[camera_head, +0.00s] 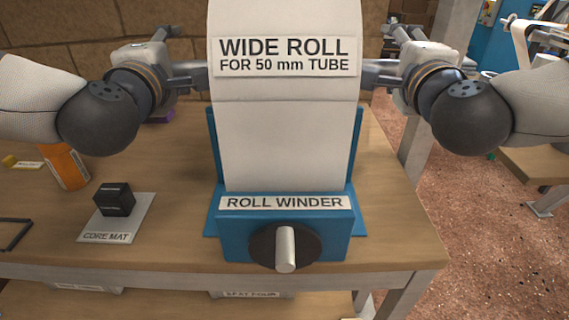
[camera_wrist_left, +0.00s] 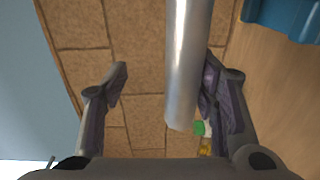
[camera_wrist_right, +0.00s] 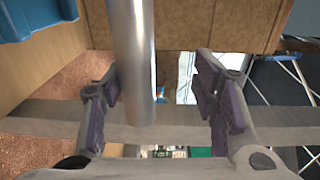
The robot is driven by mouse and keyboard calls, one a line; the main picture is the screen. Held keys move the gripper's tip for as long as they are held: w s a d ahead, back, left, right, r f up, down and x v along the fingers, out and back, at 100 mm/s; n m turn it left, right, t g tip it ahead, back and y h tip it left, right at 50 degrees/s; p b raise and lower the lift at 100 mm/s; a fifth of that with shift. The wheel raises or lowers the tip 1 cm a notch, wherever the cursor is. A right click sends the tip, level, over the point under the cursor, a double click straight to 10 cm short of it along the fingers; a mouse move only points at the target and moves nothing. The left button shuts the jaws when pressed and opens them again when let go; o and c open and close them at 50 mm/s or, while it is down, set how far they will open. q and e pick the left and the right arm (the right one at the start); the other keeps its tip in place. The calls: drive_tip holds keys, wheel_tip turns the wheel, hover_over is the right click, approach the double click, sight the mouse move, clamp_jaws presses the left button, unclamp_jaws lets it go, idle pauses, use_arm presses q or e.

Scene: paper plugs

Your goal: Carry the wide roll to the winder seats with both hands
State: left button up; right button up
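The wide roll (camera_head: 285,120) is a large white paper roll with a "WIDE ROLL FOR 50 mm TUBE" label. My left gripper (camera_head: 197,72) is at the roll's left end. In the left wrist view its fingers are apart, with the metal shaft (camera_wrist_left: 185,75) between them, near the right finger. My right gripper (camera_head: 374,72) is at the right end. Its fingers are apart, with the shaft (camera_wrist_right: 133,70) near the left finger.
The winder has a black knob with a pale handle (camera_head: 286,250) at the table's front edge. A brick wall (camera_head: 60,60) is behind.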

use_arm(q)
drive_tip(key=shift+d+r+h, duration=0.1)
drive_tip(key=shift+d+h, duration=0.3)
drive_tip(key=shift+d, duration=0.4)
use_arm(e)
drive_tip(key=shift+a+y, duration=0.4)
drive_tip(key=shift+a, duration=0.4)
use_arm(q)
drive_tip(key=a+f, duration=0.2)
drive_tip(key=f, duration=0.1)
drive_tip(key=a+f, duration=0.1)
drive_tip(key=shift+a+f, duration=0.1)
drive_tip(key=shift+f, duration=0.3)
drive_tip(key=o, duration=0.5)
drive_tip(key=shift+a, duration=0.3)
drive_tip(key=shift+o, duration=0.4)
drive_tip(key=shift+a, duration=0.15)
use_arm(e)
drive_tip(key=d+f, duration=0.4)
drive_tip(key=shift+f, duration=0.35)
drive_tip(key=o, duration=0.6)
drive_tip(key=shift+d, duration=0.1)
use_arm(q)
drive_tip(key=shift+f, duration=0.1)
use_arm(e)
drive_tip(key=shift+f, duration=0.1)
